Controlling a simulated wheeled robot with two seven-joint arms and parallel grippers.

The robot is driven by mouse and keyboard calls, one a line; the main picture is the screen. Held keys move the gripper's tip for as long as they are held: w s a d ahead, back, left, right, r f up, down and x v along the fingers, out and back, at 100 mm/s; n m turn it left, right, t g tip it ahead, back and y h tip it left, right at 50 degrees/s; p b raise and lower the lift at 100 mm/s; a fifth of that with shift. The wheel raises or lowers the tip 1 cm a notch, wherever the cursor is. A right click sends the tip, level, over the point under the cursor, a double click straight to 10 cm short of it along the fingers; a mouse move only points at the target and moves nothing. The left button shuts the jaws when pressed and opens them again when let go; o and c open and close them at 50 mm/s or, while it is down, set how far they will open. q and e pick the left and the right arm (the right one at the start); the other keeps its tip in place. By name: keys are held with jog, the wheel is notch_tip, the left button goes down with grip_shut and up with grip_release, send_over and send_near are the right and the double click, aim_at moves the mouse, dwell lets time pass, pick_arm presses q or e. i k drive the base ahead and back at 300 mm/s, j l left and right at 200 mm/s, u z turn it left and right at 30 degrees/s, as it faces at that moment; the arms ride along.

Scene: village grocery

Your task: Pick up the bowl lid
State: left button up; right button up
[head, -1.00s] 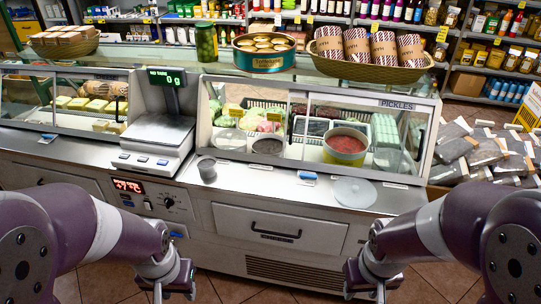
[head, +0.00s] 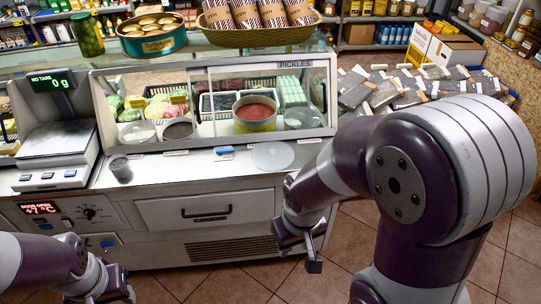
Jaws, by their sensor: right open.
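The bowl lid (head: 272,155) is a round, flat, translucent pale disc. It lies on the steel counter ledge (head: 215,165) in front of the pickles display case, near the ledge's front edge. My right gripper (head: 302,258) is open and empty. It hangs lower in the picture than the lid, in front of the counter, and is apart from it. My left gripper (head: 112,288) is at the bottom left, partly cut off, and its jaws do not show clearly.
A small grey cup (head: 120,169) and a scale (head: 57,145) stand left of the lid. A blue-and-white item (head: 223,151) lies closer to it. Glass panes of the case (head: 263,95) rise behind. Dark packets (head: 400,88) are piled at the right. The ledge around the lid is mostly clear.

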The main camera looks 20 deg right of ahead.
aim_at(269, 157)
jog(key=i+l+u, duration=0.1)
jog(key=l+u, duration=0.3)
jog(key=i+l+u, duration=0.1)
jog(key=l+u, duration=0.15)
jog(key=u, duration=0.2)
jog(key=l+u, duration=0.8)
jog(key=k+l, duration=0.1)
jog(key=l, duration=0.3)
jog(key=k+l+u, duration=0.1)
jog(key=l, duration=0.3)
jog(key=k+l, duration=0.1)
jog(key=l, duration=0.3)
jog(key=k+l+u, duration=0.1)
jog(key=l, duration=0.3)
